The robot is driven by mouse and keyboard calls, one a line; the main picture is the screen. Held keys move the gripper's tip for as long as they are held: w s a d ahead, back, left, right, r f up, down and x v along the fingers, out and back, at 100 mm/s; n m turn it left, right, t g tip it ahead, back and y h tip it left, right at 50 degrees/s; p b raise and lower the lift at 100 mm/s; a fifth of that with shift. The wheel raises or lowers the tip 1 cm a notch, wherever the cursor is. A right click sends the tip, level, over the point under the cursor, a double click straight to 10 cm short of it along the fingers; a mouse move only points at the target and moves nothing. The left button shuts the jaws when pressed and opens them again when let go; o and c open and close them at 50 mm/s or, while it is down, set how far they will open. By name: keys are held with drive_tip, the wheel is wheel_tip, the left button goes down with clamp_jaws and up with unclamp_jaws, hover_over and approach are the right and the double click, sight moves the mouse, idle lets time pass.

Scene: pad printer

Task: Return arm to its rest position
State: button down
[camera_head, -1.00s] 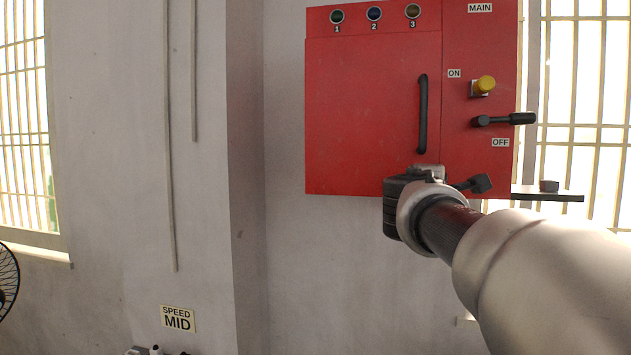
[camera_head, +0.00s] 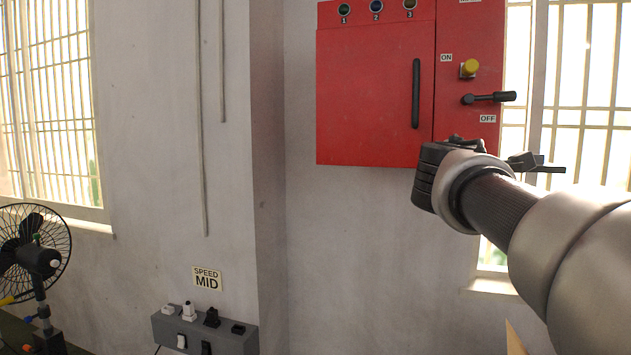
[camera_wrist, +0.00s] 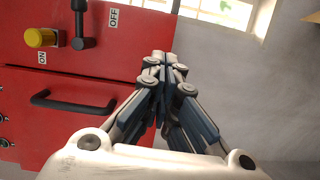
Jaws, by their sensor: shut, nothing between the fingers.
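My gripper (camera_wrist: 158,62) is shut and empty in the wrist view, its fingertips together in front of the red cabinet and the grey wall. In the head view my gripper (camera_head: 528,160) is mostly hidden behind my wrist, below the lower right of the red cabinet (camera_head: 365,95). I cannot tell from the pictures how far it is from the cabinet, but nothing is held.
The cabinet has a black door handle (camera_head: 416,93), a yellow knob (camera_head: 469,68) and a black lever (camera_head: 488,98) between ON and OFF labels. A fan (camera_head: 35,255) and a grey power strip (camera_head: 205,332) stand lower left. Bare wall lies between.

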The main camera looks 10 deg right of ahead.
drive_tip(key=s+a+f+m+g+y, duration=0.2)
drive_tip(key=s+a+f+m+y, duration=0.1)
drive_tip(key=s+a+f, duration=0.5)
drive_tip(key=s+a+f+m+g+y, duration=0.3)
drive_tip(key=s+a+f+y, duration=0.2)
drive_tip(key=s+a+f, duration=0.3)
drive_tip(key=s+a+f+m+g+y, duration=0.3)
drive_tip(key=s+a+f, duration=0.6)
drive_tip(key=f, duration=1.3)
drive_tip(key=s+y, duration=0.1)
drive_tip(key=s, duration=0.4)
drive_tip(key=shift+s+f, duration=0.1)
